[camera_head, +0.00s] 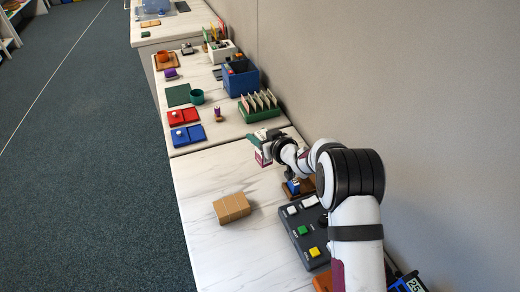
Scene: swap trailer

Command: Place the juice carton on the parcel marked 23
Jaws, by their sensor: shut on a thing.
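My gripper (266,146) is above the bench at its right side, near the seam between two bench tops. It is shut on a small white and dark pink thing (262,158), which looks like the juice carton, held off the surface. The fingers partly cover it. A brown cardboard parcel (232,208) lies flat on the near bench top, below and left of my gripper. No number on the parcel is readable from here.
A dark control box (304,235) with coloured buttons stands right of the parcel. A blue thing on a brown base (294,187) sits under my arm. Red (184,117) and blue (188,135) trays and a green rack (260,111) lie farther back. Bench around the parcel is clear.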

